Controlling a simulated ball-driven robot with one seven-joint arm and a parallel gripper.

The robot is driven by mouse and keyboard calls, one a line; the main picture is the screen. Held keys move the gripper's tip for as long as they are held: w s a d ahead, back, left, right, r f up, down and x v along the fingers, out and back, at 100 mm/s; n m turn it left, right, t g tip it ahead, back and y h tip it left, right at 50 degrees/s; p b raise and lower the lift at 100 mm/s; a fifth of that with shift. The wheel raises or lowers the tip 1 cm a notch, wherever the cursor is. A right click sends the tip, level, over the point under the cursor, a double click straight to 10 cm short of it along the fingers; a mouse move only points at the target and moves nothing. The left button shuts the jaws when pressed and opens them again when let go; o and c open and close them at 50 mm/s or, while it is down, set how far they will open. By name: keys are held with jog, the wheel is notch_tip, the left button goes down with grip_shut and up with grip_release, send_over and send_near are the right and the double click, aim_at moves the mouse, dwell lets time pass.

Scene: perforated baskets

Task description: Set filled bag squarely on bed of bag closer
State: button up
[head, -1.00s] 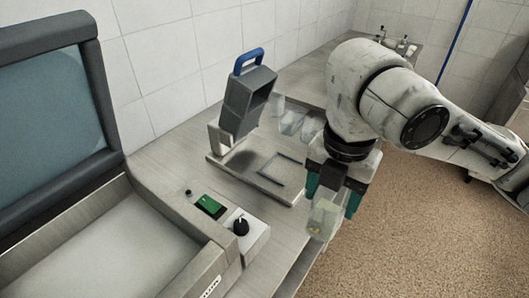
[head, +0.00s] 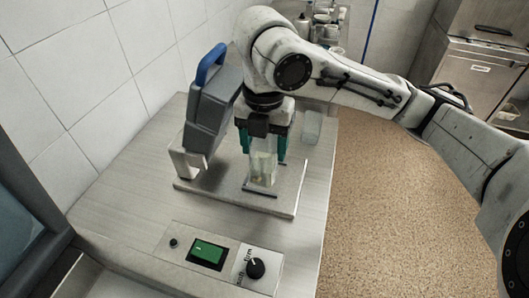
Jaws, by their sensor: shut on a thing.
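The filled bag (head: 262,166) is a clear, pale upright pouch in the head view. My gripper (head: 263,150) points down, its teal fingers shut on the bag from either side. The bag closer has a dark grey head (head: 209,112) with a blue handle, tilted up to the left of the bag. Its flat metal bed (head: 287,196) lies under the bag. The bag's lower end is over the dark outlined rectangle on the bed; I cannot tell whether it touches. My gripper hides the bag's top.
Another clear bag (head: 312,127) stands behind my gripper to the right. The counter (head: 130,190) left of the closer is bare.

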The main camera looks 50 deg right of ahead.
jog(key=w+d+f+p, duration=0.1)
jog(key=w+d+f, duration=0.3)
jog(key=d+f, duration=0.3)
notch_tip(320, 180, down, 4)
jog(key=shift+w+r, duration=0.15)
jog(key=shift+r, duration=0.1)
jog(key=shift+f, duration=0.1)
jog(key=shift+f, duration=0.1)
jog(key=o, duration=1.5)
jog(key=shift+c, duration=0.2)
notch_tip(320, 180, up, 12)
jog(key=shift+r+b, duration=0.25)
jog(key=shift+b, duration=0.15)
